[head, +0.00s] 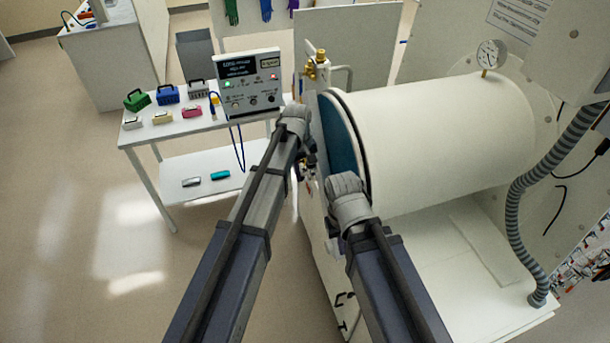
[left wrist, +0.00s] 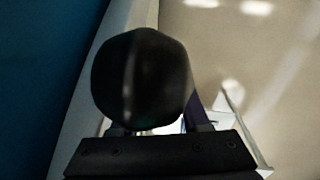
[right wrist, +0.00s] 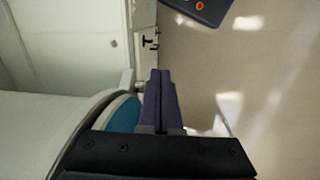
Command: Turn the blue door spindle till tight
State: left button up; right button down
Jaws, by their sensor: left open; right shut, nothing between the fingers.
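The blue door (head: 338,140) closes the near end of the white cylinder and is seen nearly edge-on. It fills the left side of the left wrist view as a dark blue surface (left wrist: 40,70). A round black knob (left wrist: 140,80), apparently on the door's spindle, is close in front of the left wrist camera. It hides most of my left gripper (head: 309,163), which is open; whether the fingers touch the knob cannot be told. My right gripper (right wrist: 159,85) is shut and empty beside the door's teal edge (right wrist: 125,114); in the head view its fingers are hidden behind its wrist.
The white cylinder (head: 440,135) carries a gauge (head: 490,54) on top. A ribbed grey hose (head: 520,210) hangs at right. A white cart (head: 185,128) with a control box (head: 250,85) and small coloured cases stands left. Open floor lies at lower left.

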pick_arm(q)
grip_shut()
dwell(1.4)
